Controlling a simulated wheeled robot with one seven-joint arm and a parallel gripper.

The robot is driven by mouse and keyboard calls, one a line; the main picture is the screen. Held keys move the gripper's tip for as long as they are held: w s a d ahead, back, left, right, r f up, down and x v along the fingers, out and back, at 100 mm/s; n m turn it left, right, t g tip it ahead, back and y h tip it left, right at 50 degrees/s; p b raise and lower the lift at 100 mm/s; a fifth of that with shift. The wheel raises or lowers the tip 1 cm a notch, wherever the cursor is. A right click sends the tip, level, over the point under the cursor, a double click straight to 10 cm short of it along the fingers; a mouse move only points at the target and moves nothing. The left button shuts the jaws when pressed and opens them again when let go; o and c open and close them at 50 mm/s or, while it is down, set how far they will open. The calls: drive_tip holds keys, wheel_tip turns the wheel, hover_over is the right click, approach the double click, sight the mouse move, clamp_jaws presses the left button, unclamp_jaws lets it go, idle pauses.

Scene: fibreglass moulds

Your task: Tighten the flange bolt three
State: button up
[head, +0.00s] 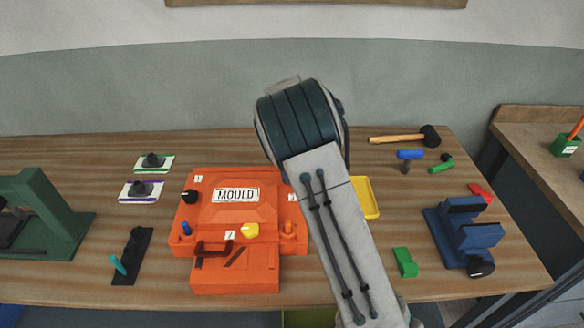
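The orange mould (212,262) sits on the bench left of my arm, with a plate reading MOULD (236,195) on top. Small number tags mark its flange: tag 1 (198,178) by a black knob (190,197), and tag 2 (230,235) by a yellow knob (250,230). A third tag (292,198) is at the right edge beside my arm; its number is too small to read. A blue peg (186,228) stands at the front left. My gripper is hidden behind my arm.
A blue vise (478,237), green block (404,262), mallet (405,136) and yellow tray (368,198) lie to the right. A green stand (45,210) and black holder (132,256) are left. The bench's back left is clear.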

drive_tip(key=shift+r+m+p, duration=0.1)
drive_tip(key=shift+m+p, duration=0.25)
drive_tip(key=shift+m, duration=0.55)
drive_tip(key=o, duration=1)
drive_tip(key=shift+c, duration=0.2)
wheel_tip(320, 180, up, 14)
drive_tip(key=b, duration=0.1)
drive_tip(key=shift+b, duration=0.35)
drive_tip(key=shift+f, duration=0.2)
